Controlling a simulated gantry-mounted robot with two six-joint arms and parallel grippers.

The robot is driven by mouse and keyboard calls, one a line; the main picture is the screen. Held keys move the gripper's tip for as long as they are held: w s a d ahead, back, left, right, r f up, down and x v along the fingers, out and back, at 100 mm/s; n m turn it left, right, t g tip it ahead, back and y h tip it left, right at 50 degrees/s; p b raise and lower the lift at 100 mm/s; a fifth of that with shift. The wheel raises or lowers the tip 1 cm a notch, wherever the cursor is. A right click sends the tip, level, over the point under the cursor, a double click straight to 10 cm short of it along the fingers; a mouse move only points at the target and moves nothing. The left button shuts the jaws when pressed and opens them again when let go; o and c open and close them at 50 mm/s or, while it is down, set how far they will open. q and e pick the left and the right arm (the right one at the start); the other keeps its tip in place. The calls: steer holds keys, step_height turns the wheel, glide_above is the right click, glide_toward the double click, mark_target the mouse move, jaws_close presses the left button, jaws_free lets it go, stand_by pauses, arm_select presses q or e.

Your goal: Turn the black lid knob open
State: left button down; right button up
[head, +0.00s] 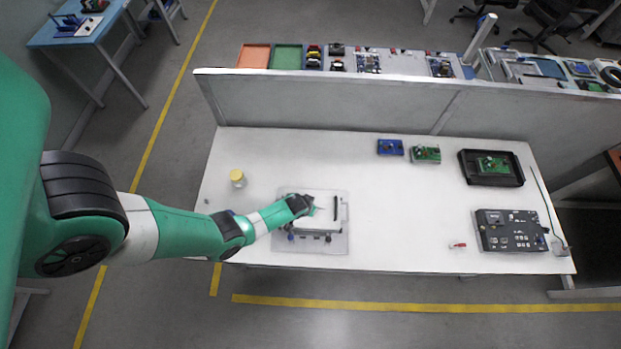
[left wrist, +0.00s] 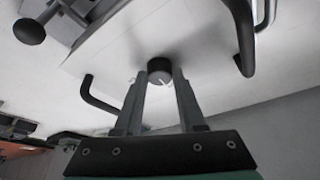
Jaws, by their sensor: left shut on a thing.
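The white lid (head: 324,222) sits on a device on a grey base plate (head: 282,242), left of the middle of the table in the head view. The round black lid knob (left wrist: 160,66) has a white mark on its face and shows in the left wrist view. My left gripper (head: 314,210) reaches over the lid from the left, and in the left wrist view (left wrist: 160,76) its two fingers are shut on the knob. In the head view the gripper hides the knob. My right gripper is not in view.
Black bent handles (left wrist: 240,35) rise on both sides of the knob. A yellow-capped jar (head: 237,178) stands left on the table (head: 380,230). Circuit boards (head: 426,154), a black tray (head: 520,170) and a black control box (head: 511,231) are to the right. The middle right is clear.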

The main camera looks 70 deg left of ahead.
arm_select(q)
steer(key=shift+s+m+h, duration=0.1)
steer(key=shift+m+h, duration=0.2)
steer(key=shift+m, duration=0.7)
steer(key=shift+a+m+t, duration=0.1)
steer(key=shift+m+t, duration=0.3)
steer(key=shift+m, duration=0.5)
steer(key=m+h+b, duration=0.1)
steer(key=m, duration=0.1)
steer(key=m+h+b, duration=0.1)
steer(key=m, duration=0.2)
steer(key=shift+a+f+h, duration=0.15)
steer(key=shift+h, duration=0.15)
steer(key=shift+m+h, duration=0.4)
steer(key=shift+m, duration=0.7)
steer(key=m, duration=0.2)
steer(key=shift+a+m+h, duration=0.15)
steer(key=shift+m+h, duration=0.15)
steer(key=shift+h, duration=0.1)
steer(key=shift+m+g+h, duration=0.5)
steer(key=shift+m, duration=1.2)
